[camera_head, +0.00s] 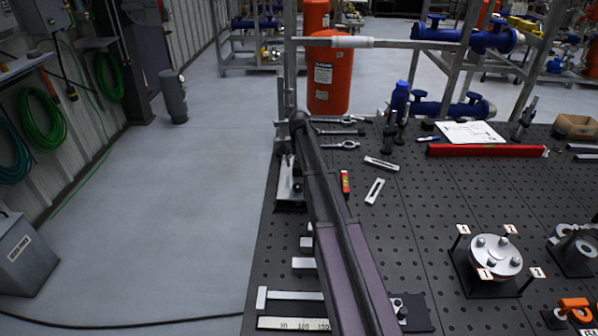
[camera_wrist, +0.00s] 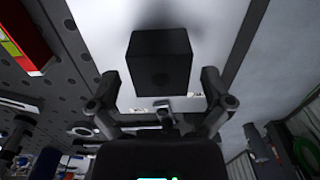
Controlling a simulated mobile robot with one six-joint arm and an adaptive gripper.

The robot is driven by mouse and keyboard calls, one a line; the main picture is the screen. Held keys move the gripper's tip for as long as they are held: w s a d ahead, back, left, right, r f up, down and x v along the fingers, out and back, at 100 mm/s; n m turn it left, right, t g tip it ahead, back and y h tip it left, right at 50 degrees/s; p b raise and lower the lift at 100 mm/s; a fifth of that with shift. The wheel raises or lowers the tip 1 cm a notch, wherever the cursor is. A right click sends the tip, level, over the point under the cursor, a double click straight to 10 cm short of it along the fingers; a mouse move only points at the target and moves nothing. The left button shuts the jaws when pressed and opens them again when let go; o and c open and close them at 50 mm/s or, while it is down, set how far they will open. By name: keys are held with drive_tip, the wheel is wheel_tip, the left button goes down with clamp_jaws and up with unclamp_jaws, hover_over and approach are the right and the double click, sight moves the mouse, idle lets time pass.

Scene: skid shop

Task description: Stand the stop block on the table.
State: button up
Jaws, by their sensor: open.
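My gripper (camera_wrist: 159,78) is open, with one finger on each side of the block's near end. Gaps show between the fingers and the block, so they are apart. In the head view the pale plate (camera_head: 285,180) lies near the table's left edge. My arm hides the gripper there, and I cannot clearly make out the block.
A round flange (camera_head: 495,254) stands at the right. Open floor (camera_head: 190,215) lies beyond the table's left edge.

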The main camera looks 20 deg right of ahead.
idle(0.5)
drive_tip(key=c, duration=1)
drive_tip(key=shift+c, duration=0.2)
drive_tip(key=shift+r, duration=0.2)
drive_tip(key=shift+r+p, duration=2.85)
drive_tip(key=shift+p, duration=0.2)
wheel_tip(320, 180, up, 3)
drive_tip(key=p, duration=0.3)
drive_tip(key=shift+r, duration=0.15)
